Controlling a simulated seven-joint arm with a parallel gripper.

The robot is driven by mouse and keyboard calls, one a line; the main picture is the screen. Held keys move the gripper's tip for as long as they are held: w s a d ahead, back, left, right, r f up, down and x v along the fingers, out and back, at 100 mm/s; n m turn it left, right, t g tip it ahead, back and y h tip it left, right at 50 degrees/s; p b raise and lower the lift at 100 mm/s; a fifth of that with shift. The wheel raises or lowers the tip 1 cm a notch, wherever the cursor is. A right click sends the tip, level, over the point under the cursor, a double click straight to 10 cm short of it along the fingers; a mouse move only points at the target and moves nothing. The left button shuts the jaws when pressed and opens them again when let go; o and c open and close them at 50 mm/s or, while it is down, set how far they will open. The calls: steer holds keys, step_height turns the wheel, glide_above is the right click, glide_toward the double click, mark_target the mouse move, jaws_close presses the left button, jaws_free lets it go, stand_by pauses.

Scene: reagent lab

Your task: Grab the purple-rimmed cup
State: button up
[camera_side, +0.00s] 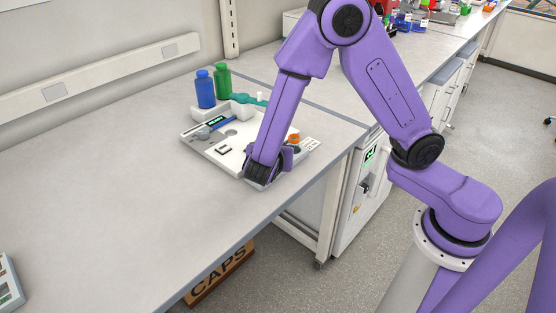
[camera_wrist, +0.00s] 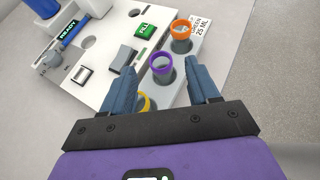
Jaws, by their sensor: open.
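The purple-rimmed cup (camera_wrist: 161,66) stands in a round hole of a grey holder at the side of the white station (camera_wrist: 108,38). In the wrist view it lies ahead of my gripper (camera_wrist: 162,80), roughly midway between the two blue fingers. The fingers are apart, with nothing held between them. In the side view my gripper (camera_side: 264,178) is low over the near right edge of the station, and it hides the cup there.
An orange-rimmed cup (camera_wrist: 181,28) stands just beyond the purple one, by a label reading 25 ML. A yellow-rimmed cup (camera_wrist: 144,101) sits nearer, partly hidden by my gripper. A blue bottle (camera_side: 205,89) and a green bottle (camera_side: 222,79) stand behind.

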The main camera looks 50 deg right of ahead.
steer(key=shift+f+x, duration=0.25)
steer(key=shift+x, duration=2.55)
steer(key=shift+a, duration=0.1)
steer(key=shift+c, duration=0.2)
steer(key=c, duration=1)
